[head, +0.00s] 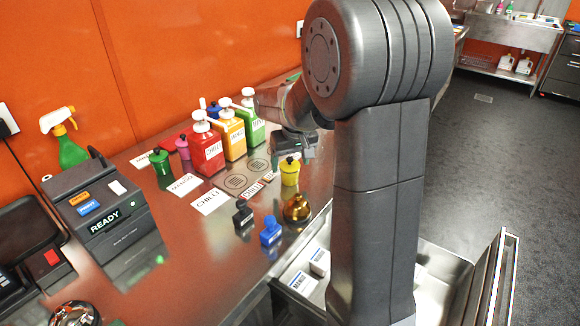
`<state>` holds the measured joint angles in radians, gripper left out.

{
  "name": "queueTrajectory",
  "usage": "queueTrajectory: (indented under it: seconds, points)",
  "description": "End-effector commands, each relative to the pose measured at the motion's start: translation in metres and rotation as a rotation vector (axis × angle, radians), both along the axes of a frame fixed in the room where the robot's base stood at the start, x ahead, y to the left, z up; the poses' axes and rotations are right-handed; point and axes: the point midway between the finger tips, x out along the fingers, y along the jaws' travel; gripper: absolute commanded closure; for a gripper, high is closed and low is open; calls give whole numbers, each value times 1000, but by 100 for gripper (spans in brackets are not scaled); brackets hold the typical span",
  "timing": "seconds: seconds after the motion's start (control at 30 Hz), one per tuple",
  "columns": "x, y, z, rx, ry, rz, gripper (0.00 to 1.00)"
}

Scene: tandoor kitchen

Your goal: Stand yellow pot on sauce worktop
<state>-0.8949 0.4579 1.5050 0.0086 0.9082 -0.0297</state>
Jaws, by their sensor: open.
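The yellow pot (290,173) is small, with a dark knobbed top. It stands upright on the steel worktop (185,262), to the right of the sauce bottles and near the counter's front edge. My gripper (294,150) is open, just behind and above the yellow pot in the picture. I cannot tell whether it touches the pot. My arm hides part of the worktop's right side.
Red (207,150), orange (232,135) and green (252,127) pump bottles stand behind. A blue pot (271,232), a black pot (243,214) and a brass pot (297,208) stand in front. An open drawer (440,262) juts out below. A label printer (105,205) stands left.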

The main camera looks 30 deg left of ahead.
Motion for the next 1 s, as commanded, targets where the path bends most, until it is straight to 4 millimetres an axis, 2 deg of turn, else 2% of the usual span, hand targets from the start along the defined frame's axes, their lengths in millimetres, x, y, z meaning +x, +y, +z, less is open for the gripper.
queueTrajectory:
  seconds: [0.03, 0.2, 0.4, 0.6, 1.0]
  points:
    - [-1, -2, 14, 4, -3, 0, 27]
    - [-7, -10, 49, 5, -4, 0, 27]
    - [-12, -16, 77, 2, -1, 0, 27]
    - [-14, -19, 86, 0, 0, 0, 27]
    - [-14, -20, 84, 0, 4, -4, 27]
